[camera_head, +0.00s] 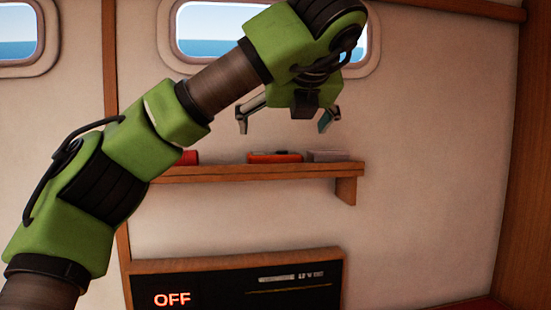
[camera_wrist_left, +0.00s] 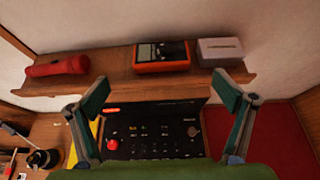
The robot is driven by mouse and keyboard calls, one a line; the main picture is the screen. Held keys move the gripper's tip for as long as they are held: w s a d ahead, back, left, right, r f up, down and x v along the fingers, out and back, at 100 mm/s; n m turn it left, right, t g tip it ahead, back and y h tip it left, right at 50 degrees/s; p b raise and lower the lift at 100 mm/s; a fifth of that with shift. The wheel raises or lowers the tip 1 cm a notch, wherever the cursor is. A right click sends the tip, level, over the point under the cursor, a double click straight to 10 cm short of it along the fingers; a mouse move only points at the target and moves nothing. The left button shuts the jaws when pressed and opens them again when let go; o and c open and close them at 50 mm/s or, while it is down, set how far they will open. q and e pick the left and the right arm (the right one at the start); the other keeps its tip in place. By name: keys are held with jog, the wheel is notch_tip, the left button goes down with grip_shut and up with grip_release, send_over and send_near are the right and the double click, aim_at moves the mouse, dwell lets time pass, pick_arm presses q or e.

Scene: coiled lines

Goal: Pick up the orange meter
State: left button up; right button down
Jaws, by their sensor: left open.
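The orange meter (camera_head: 275,157) lies on a wooden wall shelf, between a red item and a pale box. My left gripper (camera_head: 284,122) is open and empty, above the shelf and the meter in the head view. In the left wrist view its two fingers (camera_wrist_left: 162,94) are spread wide below the meter in the picture, apart from it. My right gripper is not in view.
The shelf (camera_head: 250,172) also holds a red flashlight (camera_wrist_left: 57,67) and a pale box (camera_wrist_left: 220,51). A dark panel (camera_head: 235,288) reading OFF sits below the shelf. A round-cornered window (camera_head: 213,22) is behind my arm. The wall right of the shelf is bare.

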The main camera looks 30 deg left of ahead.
aim_at(275, 154)
pick_arm(q)
jog(key=p+x, duration=0.2)
jog(key=x, duration=0.5)
jog(key=shift+w+a+f, duration=0.1)
jog(key=shift+w+a, duration=0.1)
jog(key=shift+w+a+f+p, duration=0.1)
jog(key=shift+w+p, duration=0.05)
jog(key=shift+p, duration=0.3)
jog(key=p+x, duration=0.2)
jog(key=x, duration=0.3)
jog(key=shift+f, duration=0.2)
jog(key=shift+d, duration=0.25)
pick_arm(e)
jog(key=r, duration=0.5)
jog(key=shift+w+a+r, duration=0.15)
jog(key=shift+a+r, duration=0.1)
pick_arm(q)
jog(key=shift+s+r, duration=0.1)
jog(key=shift+s, duration=0.1)
jog(key=c, duration=1)
jog(key=shift+c, duration=0.2)
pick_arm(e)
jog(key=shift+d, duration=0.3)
